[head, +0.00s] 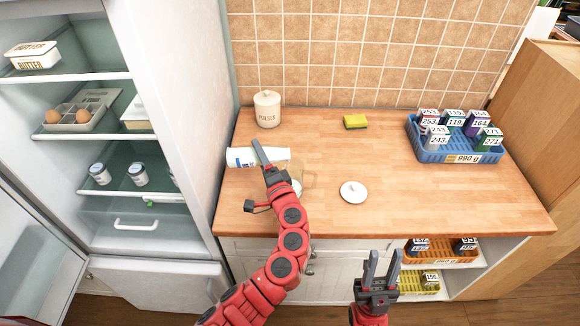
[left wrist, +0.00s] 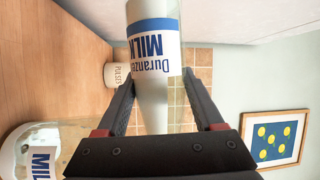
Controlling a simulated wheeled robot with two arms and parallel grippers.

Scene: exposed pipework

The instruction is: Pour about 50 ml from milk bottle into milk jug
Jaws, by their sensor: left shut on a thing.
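The white milk bottle (head: 240,157) with a blue label lies tipped nearly level above the counter in the head view. My left gripper (head: 263,158) is shut on it. In the left wrist view the bottle (left wrist: 152,75) stands between the two fingers, its printed label showing. The clear milk jug (head: 308,180) is on the counter just right of my left gripper, its handle to the right; my gripper hides part of it. The jug also shows at the lower left of the left wrist view (left wrist: 40,158). I cannot tell whether milk is flowing. My right gripper (head: 384,256) is open and empty in front of the counter.
A white lid (head: 353,192) lies on the counter right of the jug. A PULSES canister (head: 267,110), a yellow-green sponge (head: 355,122) and a blue basket of boxes (head: 455,152) stand towards the back. An open fridge (head: 170,110) is at left. The front right counter is clear.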

